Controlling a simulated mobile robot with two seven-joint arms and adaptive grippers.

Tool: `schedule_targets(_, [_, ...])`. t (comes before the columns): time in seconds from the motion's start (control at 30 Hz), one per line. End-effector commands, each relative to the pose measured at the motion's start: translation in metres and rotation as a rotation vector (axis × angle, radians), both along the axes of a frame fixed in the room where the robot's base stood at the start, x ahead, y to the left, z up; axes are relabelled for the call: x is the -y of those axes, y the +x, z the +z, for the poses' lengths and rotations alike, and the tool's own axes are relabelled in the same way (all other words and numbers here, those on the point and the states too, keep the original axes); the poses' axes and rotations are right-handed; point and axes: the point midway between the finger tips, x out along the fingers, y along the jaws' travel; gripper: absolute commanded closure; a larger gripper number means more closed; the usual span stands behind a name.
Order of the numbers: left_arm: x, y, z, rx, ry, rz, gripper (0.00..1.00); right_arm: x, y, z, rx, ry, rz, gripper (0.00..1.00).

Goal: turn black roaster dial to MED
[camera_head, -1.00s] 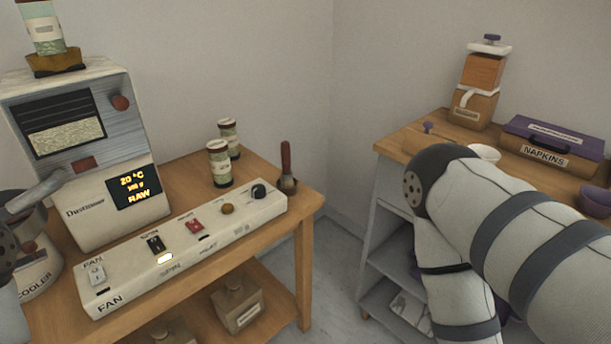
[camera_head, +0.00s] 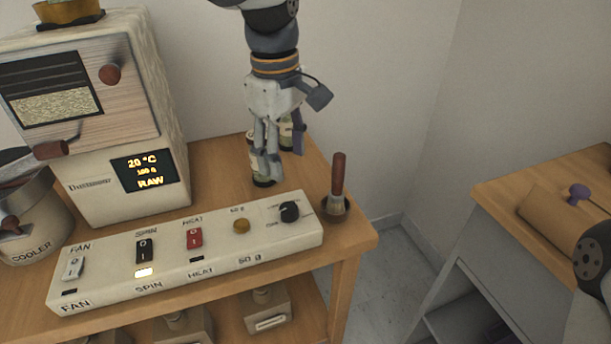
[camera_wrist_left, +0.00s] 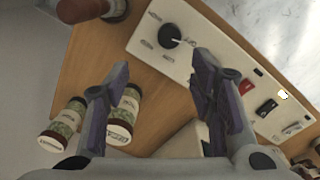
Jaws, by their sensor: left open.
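The black roaster dial (camera_head: 289,212) sits at the right end of the white control panel (camera_head: 215,250). In the left wrist view the dial (camera_wrist_left: 169,36) shows beyond the fingertips, with a white pointer mark; its small labels are too blurred to read. My left gripper (camera_head: 268,165) hangs fingers-down above the table behind the panel, a little left of and above the dial in the head view. In the left wrist view its two fingers (camera_wrist_left: 160,72) are spread apart with nothing between them. My right gripper is out of view; only part of my right arm shows.
The roaster (camera_head: 120,140) stands at the left, its display reading 20 °C and RAW. Jars (camera_wrist_left: 65,125) stand behind the left gripper. A brush (camera_head: 337,185) in a holder stands just right of the panel. A second table (camera_head: 545,200) is at the right.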

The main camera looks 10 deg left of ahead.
Motion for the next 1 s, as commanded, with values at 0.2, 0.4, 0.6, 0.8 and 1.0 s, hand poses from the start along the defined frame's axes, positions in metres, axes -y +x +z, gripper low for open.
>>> schedule_targets(0.2, [0.001,0.0,-0.026,-0.003,0.0,0.004,0.49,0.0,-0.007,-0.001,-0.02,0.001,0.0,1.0])
schedule_targets(0.4, [0.002,0.002,-0.079,-0.003,0.0,0.003,0.49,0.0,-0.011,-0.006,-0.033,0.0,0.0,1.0])
schedule_targets(0.6, [0.003,0.005,-0.111,0.001,0.0,0.003,0.49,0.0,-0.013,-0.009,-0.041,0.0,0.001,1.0])
schedule_targets(0.8, [0.003,0.005,-0.117,0.004,0.0,0.004,0.49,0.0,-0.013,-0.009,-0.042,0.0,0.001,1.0])
schedule_targets(1.0, [0.003,0.005,-0.116,0.004,0.0,0.003,0.63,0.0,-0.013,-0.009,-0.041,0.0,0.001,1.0])
